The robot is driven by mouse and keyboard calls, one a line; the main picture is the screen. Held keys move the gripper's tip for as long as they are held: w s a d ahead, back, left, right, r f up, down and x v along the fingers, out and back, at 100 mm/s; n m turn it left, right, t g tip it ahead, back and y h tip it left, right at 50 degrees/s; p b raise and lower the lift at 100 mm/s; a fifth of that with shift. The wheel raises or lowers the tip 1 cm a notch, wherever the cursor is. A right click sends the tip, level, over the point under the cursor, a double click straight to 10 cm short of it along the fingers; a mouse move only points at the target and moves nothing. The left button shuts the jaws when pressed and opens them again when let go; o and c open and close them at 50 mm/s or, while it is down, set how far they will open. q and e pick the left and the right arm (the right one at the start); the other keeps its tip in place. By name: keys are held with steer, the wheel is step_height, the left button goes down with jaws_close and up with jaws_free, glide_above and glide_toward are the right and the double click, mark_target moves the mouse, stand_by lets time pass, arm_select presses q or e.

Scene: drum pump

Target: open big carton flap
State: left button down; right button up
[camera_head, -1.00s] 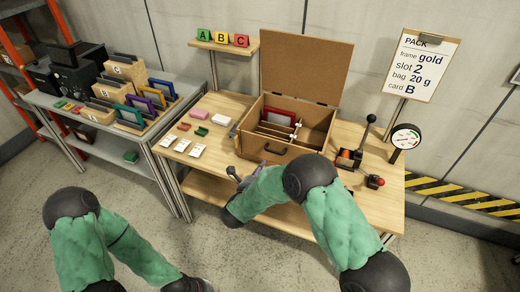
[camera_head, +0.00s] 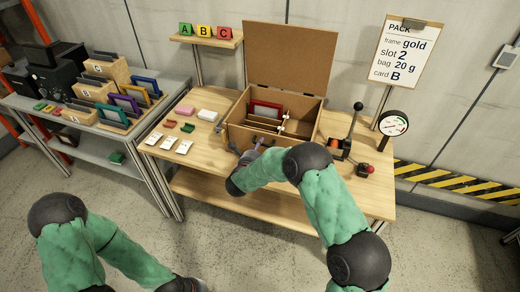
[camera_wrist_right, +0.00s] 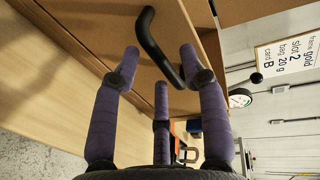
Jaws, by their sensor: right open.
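The big carton (camera_head: 238,136) is a brown box on the wooden bench, its large flap (camera_head: 291,59) standing upright at the back. Inside are dividers, a red-framed panel (camera_head: 266,108) and a small white piece (camera_head: 284,124). My right gripper (camera_head: 252,148) is at the carton's front face, partly hiding it. In the wrist view, its purple fingers (camera_wrist_right: 160,58) are spread apart near a black curved handle (camera_wrist_right: 152,40) on the front face; whether they touch it I cannot tell. My left arm ends at the bottom edge; its gripper (camera_head: 190,286) is barely visible.
A lever unit (camera_head: 342,146), a red button (camera_head: 367,170) and a dial gauge (camera_head: 394,125) stand right of the carton. White cards (camera_head: 168,142) and small coloured blocks lie to its left. A grey side table (camera_head: 160,99) holds frames and bins. Bare bench top lies in front.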

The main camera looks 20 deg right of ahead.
jaws_close()
